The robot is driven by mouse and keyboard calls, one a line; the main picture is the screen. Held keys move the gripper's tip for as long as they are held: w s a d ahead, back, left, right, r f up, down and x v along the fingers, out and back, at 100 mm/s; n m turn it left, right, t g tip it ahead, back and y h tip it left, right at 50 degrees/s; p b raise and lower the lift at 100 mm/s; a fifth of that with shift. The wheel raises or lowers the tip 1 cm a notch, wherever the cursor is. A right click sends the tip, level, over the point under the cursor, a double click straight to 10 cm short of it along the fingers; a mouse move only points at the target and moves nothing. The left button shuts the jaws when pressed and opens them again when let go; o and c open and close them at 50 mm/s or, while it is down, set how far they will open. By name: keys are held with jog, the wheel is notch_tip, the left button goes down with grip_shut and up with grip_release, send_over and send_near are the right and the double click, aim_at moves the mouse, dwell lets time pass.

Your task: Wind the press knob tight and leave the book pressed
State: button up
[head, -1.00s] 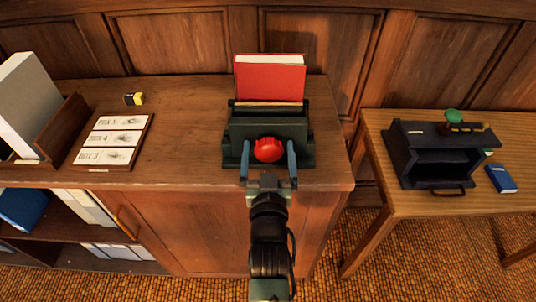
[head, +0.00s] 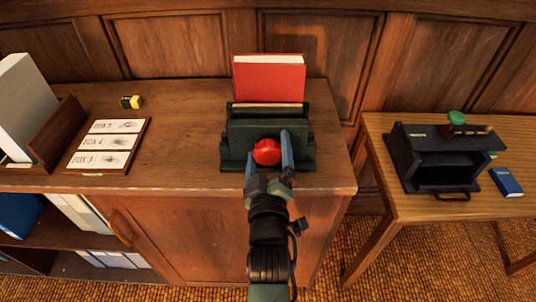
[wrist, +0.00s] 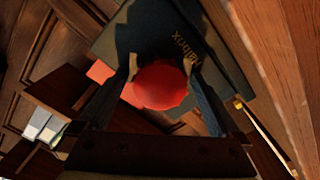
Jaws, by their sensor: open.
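The book press (head: 235,140) is a dark green block on the wooden cabinet top. A red book (head: 270,78) stands upright in it, its upper part showing above the press. The red press knob (head: 267,152) is on the front face. My gripper (head: 268,160) is open in front of the press, its two blue fingers on either side of the knob and its wrist rolled. In the wrist view the knob (wrist: 160,86) sits between the spread fingers. I cannot tell whether either finger touches it.
A plaque with box labels (head: 108,145), a small yellow-black object (head: 131,102) and a book rack (head: 55,140) lie to the left. A side table (head: 390,207) at right holds a dark open-fronted box (head: 400,160) and a blue book (head: 506,181).

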jog(key=n, duration=0.5)
jog(key=shift+b, duration=0.4)
jog(key=n, duration=0.4)
jog(key=shift+n, duration=0.3)
jog(key=shift+c, duration=0.2)
